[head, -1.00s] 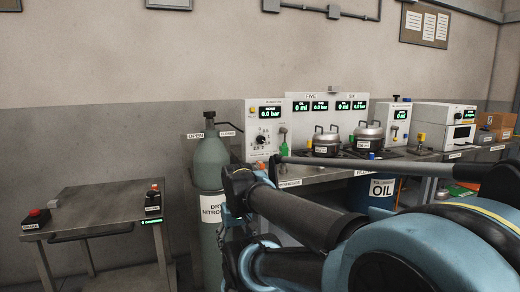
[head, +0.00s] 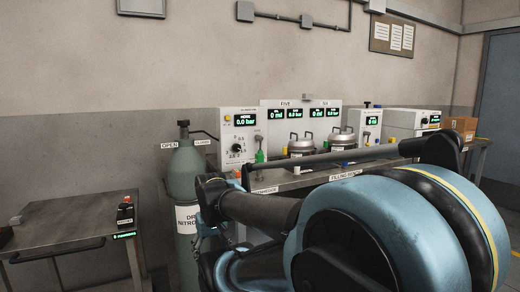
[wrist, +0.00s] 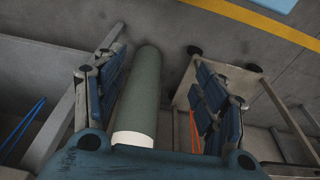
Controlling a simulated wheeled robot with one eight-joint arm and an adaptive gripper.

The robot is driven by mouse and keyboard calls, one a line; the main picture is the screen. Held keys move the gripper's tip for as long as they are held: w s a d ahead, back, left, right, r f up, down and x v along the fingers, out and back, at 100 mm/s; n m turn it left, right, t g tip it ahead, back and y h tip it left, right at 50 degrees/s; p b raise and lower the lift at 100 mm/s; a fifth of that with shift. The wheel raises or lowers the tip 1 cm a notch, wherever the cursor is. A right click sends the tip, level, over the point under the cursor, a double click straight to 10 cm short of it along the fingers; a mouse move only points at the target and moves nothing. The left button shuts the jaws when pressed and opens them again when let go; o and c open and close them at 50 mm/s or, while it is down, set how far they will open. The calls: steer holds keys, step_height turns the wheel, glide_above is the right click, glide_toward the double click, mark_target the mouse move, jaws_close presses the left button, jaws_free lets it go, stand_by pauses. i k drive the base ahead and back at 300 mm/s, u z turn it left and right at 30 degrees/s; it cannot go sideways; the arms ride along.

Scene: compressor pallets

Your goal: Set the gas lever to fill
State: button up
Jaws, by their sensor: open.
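The white gas panel (head: 238,138) stands on the bench behind the gas cylinder, with a lit display reading "NONE 0.0 bar" and a black round knob (head: 238,147). A small upright lever with a green lower part (head: 260,155) is at its right side. I cannot tell for certain which part is the gas lever, nor read its setting. The grey-green gas cylinder (head: 186,170) stands in front, left of the panel. In the wrist view my gripper (wrist: 160,80) is open, with the cylinder (wrist: 143,85) showing between and beyond its fingers. In the head view my arm hides much of the bench front.
A metal trolley (head: 70,222) stands at the left with a small orange-topped device (head: 125,211). On the bench right of the panel are two lidded metal pots (head: 301,146) and further instruments (head: 410,122). A yellow floor line (wrist: 255,20) crosses the wrist view.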

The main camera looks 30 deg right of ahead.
mark_target(258, 138)
steer(key=u, duration=2.9)
steer(key=i, duration=0.45)
steer(key=z, duration=3.05)
